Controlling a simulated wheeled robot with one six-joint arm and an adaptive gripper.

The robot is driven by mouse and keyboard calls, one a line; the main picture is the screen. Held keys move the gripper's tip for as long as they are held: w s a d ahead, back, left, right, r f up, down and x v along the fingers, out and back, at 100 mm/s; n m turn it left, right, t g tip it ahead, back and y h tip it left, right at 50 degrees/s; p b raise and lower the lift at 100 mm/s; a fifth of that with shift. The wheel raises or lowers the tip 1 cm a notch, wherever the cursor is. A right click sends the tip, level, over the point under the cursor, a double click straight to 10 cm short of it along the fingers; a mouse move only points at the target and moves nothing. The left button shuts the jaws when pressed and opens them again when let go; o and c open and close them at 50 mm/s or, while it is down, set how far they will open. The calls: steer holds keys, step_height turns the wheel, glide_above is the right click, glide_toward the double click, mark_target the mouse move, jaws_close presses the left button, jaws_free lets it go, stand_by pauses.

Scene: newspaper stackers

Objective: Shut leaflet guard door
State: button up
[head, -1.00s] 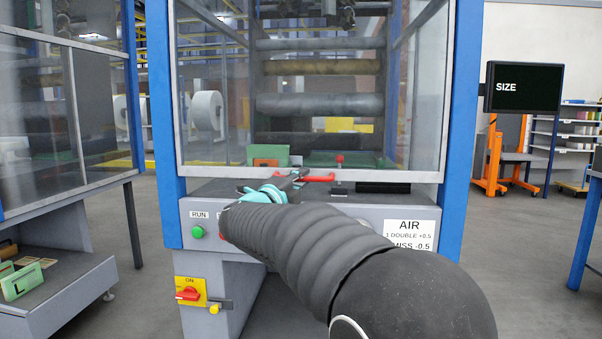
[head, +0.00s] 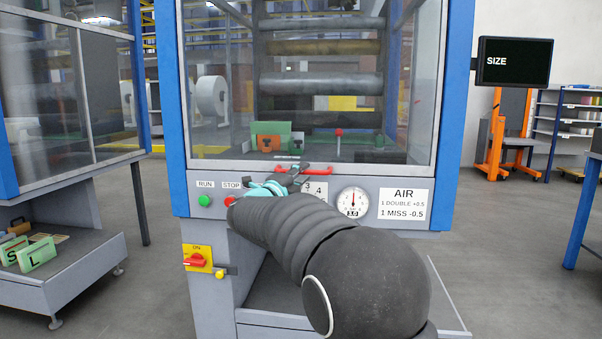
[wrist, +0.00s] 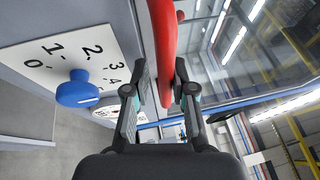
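The guard door (head: 310,171) is a large clear panel in a pale frame on the front of the blue-posted machine. Its lower edge sits at the top of the grey control panel, with no clear gap visible. A red bar handle (head: 318,169) runs along that lower edge. My gripper (head: 285,178) is at the left part of the handle. My arm hides part of the control panel.
The control panel carries a green RUN button (head: 204,200), a pressure gauge (head: 352,203) and an AIR label (head: 405,204). A blue knob (wrist: 77,90) is close to my gripper. A red switch (head: 195,261) is lower left. The SIZE screen (head: 514,61) stands right.

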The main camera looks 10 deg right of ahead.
steer(key=shift+o, duration=0.8)
steer(key=shift+f, duration=0.2)
steer(key=shift+r, duration=0.1)
steer(key=shift+s+a, duration=0.1)
steer(key=shift+a, duration=0.1)
steer(key=v, duration=1.1)
steer(key=shift+s, duration=0.3)
steer(key=shift+a, duration=0.1)
